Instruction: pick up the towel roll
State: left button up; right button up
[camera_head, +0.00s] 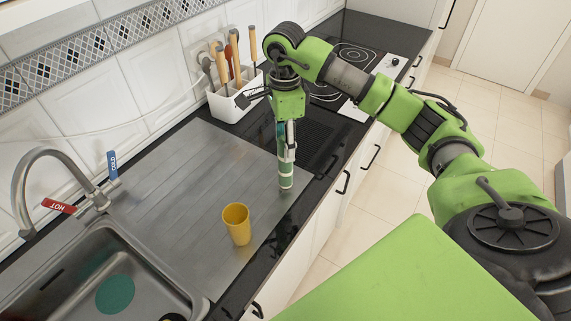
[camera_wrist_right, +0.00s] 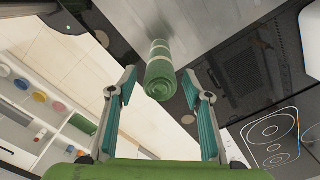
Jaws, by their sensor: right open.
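The towel roll (camera_head: 286,178) is green with pale bands and stands upright near the front edge of the metal drainboard (camera_head: 180,185). In the right wrist view the towel roll (camera_wrist_right: 159,72) shows its spiral top end between the two teal-padded fingers. My right gripper (camera_head: 287,150) points down directly above the roll, and its fingers partly overlap the roll's upper part in the head view. In the right wrist view the right gripper (camera_wrist_right: 160,75) is open, with gaps on both sides of the roll. My left gripper is not in view.
A yellow cup (camera_head: 237,224) stands on the drainboard left of the roll. A white utensil holder (camera_head: 236,100) stands by the wall behind my right gripper. The sink (camera_head: 150,262) and tap (camera_head: 42,160) are at the left; the stove (camera_head: 352,58) is beyond the arm.

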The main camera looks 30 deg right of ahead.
aim_at(285, 171)
notch_tip(285, 171, down, 6)
jog(key=p, duration=0.3)
jog(key=shift+f, duration=0.25)
jog(key=shift+d, duration=0.1)
jog(key=c, duration=1.2)
